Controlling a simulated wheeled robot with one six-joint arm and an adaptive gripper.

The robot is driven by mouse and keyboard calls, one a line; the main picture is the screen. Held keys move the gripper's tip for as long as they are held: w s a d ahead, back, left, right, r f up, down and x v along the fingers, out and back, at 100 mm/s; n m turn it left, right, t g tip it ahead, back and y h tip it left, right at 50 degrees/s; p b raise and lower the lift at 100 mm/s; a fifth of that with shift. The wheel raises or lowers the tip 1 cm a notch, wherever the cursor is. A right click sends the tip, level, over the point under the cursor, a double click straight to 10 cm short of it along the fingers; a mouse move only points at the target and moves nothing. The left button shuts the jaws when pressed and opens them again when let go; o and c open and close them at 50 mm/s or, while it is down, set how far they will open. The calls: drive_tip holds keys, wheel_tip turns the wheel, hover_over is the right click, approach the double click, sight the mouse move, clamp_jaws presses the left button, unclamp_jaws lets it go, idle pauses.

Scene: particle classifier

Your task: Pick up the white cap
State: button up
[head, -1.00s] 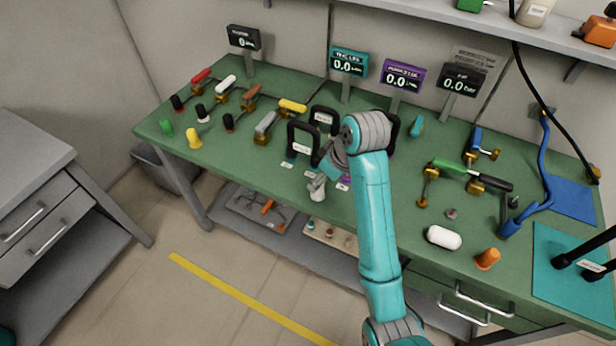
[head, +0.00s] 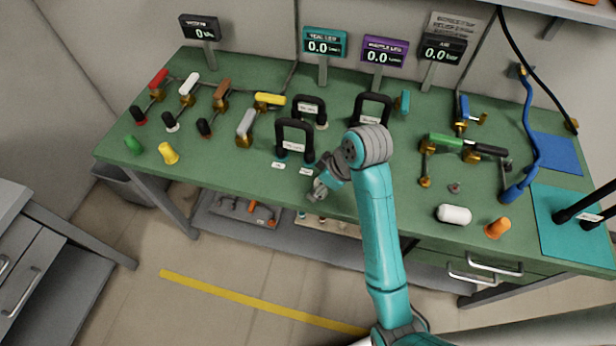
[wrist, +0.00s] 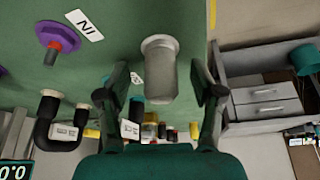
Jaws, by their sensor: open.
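The white cap (head: 454,214) is a smooth, rounded white cylinder lying on its side near the front right of the green bench. My gripper (head: 318,190) is at the bench's front edge, well left of the cap, partly hidden behind my own arm. In the wrist view my gripper's (wrist: 165,88) two dark fingers stand wide apart. A pale grey flanged cylinder (wrist: 160,70) shows between them, and I cannot tell whether it is touched. I do not make out the white cap in the wrist view.
Black handles (head: 295,140) stand behind my gripper. A teal mat (head: 570,235) lies at the right.

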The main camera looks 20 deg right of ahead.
drive_tip(key=c, duration=1.1)
drive_tip(key=shift+w+r, duration=0.1)
drive_tip(key=shift+r, duration=0.1)
